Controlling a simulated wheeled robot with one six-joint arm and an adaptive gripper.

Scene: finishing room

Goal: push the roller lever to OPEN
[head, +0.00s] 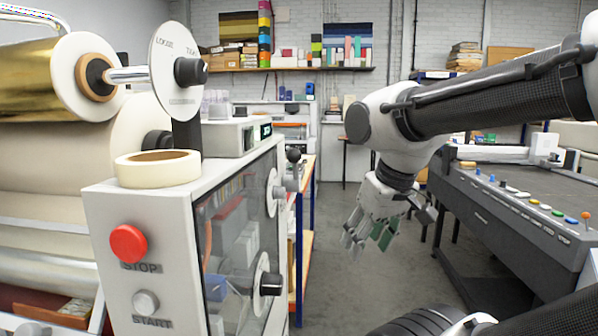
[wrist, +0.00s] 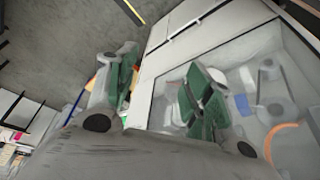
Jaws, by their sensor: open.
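A lever with a black ball knob (head: 293,155) stands up from a round pale dial (head: 272,192) on the right side of the grey machine (head: 150,215). No OPEN marking can be read on it from here. A second round dial (head: 260,283) with a black knob sits lower on the same side. My gripper (head: 368,238) hangs in the air over the aisle, right of the lever and apart from it, pointing down. It is open and empty. In the wrist view its green-padded fingers (wrist: 162,95) are spread before the machine's clear side panel; the lever cannot be made out there.
The machine's front has a red STOP button (head: 128,243) and a START button (head: 146,303). A tape roll (head: 157,168) lies on top. A long dark table (head: 500,215) stands at right. The grey floor (head: 345,270) between is clear.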

